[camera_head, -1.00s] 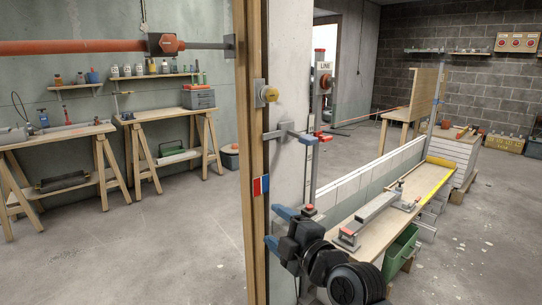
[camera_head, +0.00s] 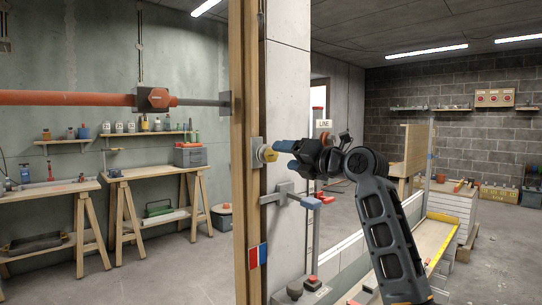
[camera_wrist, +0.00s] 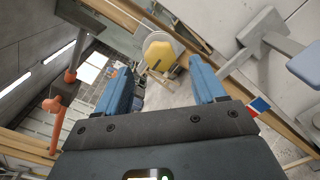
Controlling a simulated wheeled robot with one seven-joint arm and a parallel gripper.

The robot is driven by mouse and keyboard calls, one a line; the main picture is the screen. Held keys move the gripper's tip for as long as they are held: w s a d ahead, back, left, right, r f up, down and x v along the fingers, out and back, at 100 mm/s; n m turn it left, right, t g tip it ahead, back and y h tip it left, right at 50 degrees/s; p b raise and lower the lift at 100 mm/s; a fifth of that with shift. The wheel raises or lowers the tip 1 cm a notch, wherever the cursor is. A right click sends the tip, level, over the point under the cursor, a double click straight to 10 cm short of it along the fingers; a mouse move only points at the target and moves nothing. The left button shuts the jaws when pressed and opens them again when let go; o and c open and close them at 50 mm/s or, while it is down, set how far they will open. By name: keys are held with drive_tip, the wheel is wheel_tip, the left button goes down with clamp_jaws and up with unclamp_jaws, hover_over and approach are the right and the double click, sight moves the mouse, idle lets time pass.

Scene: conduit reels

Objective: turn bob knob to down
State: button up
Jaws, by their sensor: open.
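A yellow knob (camera_head: 268,153) sits on a grey plate (camera_head: 256,152) fixed to the wooden post. In the wrist view the yellow knob (camera_wrist: 160,55) lies straight ahead, just beyond and between the two fingertips. My gripper (camera_head: 280,153) has blue fingers and is right beside the knob on its right side. In the wrist view my gripper (camera_wrist: 161,72) is open with nothing between its fingers. I cannot tell whether a fingertip touches the knob. Any marking of the knob's position is too small to read.
Below the knob a grey bracket lever with a blue handle (camera_head: 309,203) sticks out to the right; it also shows in the wrist view (camera_wrist: 262,35). A red, white and blue tag (camera_head: 258,257) is lower on the wooden post (camera_head: 243,100).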

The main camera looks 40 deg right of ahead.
sight(274, 155)
drive_tip(key=w, duration=0.6)
drive_tip(key=shift+w+p, duration=0.4)
drive_tip(key=shift+c, duration=0.2)
drive_tip(key=c, duration=1)
drive_tip(key=shift+f, duration=0.1)
